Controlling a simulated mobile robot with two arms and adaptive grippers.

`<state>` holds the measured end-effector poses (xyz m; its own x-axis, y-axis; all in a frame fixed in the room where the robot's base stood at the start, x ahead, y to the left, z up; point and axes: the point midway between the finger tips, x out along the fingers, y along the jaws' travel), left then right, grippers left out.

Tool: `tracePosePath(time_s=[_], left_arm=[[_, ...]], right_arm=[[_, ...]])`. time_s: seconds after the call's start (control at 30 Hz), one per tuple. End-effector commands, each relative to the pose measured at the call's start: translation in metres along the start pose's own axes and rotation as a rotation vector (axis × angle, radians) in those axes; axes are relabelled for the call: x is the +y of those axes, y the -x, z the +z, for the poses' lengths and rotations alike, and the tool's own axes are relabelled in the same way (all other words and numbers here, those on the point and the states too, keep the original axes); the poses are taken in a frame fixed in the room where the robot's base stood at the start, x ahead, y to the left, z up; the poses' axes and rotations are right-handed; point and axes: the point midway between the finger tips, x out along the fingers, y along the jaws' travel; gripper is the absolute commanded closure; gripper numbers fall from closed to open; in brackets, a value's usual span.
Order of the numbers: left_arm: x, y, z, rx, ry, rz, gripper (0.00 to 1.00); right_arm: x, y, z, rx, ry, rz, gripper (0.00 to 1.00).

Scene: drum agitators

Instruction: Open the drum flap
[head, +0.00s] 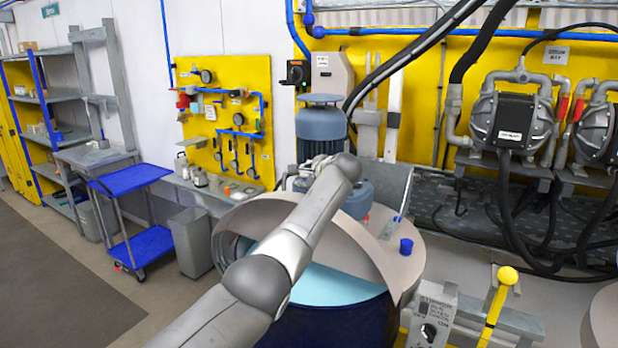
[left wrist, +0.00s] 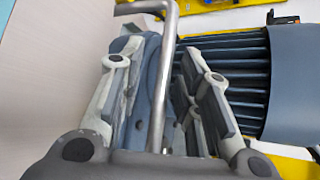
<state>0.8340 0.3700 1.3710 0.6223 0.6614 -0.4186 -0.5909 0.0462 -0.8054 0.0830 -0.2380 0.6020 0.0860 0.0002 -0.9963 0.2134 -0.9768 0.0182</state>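The drum (head: 335,328) is dark blue, with a beige lid (head: 408,262) and a light blue inside that shows through the opening. The beige flap (head: 345,238) stands raised and tilted up beside the motor; my left arm covers part of it. My left gripper (head: 322,162) is at the flap's upper side, close to the motor. In the left wrist view its fingers (left wrist: 165,100) are apart, with the bent metal handle bar (left wrist: 166,65) between them. The bar does not look clamped. The flap's pale surface (left wrist: 45,80) lies left of the fingers. My right gripper is out of view.
The blue-grey agitator motor (head: 321,125) stands right behind the gripper; its ribbed body (left wrist: 235,75) is close to the right finger. A small blue cap (head: 406,246) sits on the lid. A control box (head: 432,315) and a yellow-knobbed lever (head: 507,276) stand at the front right.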

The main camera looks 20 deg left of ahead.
Motion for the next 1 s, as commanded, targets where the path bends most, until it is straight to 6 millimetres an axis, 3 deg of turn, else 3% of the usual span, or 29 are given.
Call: tracePosePath(time_s=[0.47,0.67,1.0], left_arm=[[-0.001,0.009,-0.001,0.001,0.001,-0.003,0.67],[0.000,0.030,-0.001,0.003,0.002,-0.003,0.67],[-0.001,0.085,-0.001,0.002,0.001,-0.004,0.67]], right_arm=[[-0.003,0.000,-0.005,0.007,-0.001,-0.003,0.60],[-0.002,0.000,-0.004,0.006,-0.001,-0.002,0.60],[-0.002,0.000,-0.004,0.006,-0.001,-0.002,0.60]])
